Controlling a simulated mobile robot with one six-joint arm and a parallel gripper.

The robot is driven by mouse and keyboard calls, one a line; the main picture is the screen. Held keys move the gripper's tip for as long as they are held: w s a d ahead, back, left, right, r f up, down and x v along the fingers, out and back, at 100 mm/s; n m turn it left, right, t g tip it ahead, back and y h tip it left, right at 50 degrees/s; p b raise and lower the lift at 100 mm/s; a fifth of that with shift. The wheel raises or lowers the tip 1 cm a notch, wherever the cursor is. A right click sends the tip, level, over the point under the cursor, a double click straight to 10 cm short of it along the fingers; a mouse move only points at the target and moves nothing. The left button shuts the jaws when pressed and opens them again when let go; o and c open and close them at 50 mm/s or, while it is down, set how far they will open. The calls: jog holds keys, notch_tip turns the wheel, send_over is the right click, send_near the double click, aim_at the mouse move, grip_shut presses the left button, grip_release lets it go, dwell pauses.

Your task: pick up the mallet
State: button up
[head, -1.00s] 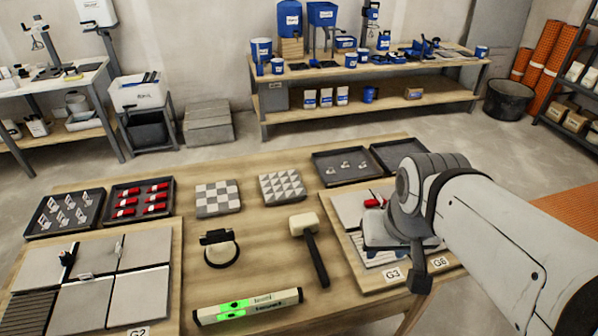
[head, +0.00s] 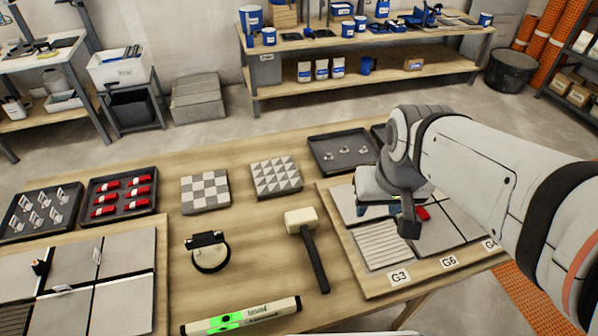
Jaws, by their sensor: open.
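The mallet (head: 312,256) lies on the wooden table in the head view, right of centre. It has a cream block head at the far end and a dark handle pointing toward the front. My gripper (head: 374,209) is to the right of the mallet head, over the left part of the right tile board, apart from the mallet. It is open; its fingers are small and partly hidden by my wrist, and I see no object held.
The right tile board (head: 374,285) carries tiles and a red piece (head: 422,213) beside my gripper. A level (head: 240,316) lies in front of the mallet. A black round tool (head: 209,253) lies left. Two patterned tiles (head: 276,177) lie behind. Bare wood surrounds the mallet.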

jog(key=w+a+f+n+g+b, duration=0.1)
jog(key=w+a+f+b, duration=0.4)
jog(key=f, duration=0.4)
jog(key=n+g+b, duration=0.2)
jog(key=b, duration=0.1)
send_over(309, 241)
jog(key=f, duration=1.1)
jog(key=shift+s+d+f, duration=0.2)
jog(key=shift+s+f, duration=0.05)
jog(key=shift+s, duration=0.1)
jog(key=f, duration=0.8)
jog(key=shift+w+a, duration=0.15)
jog(key=shift+w, duration=0.15)
jog(key=shift+c, duration=0.4)
grip_shut()
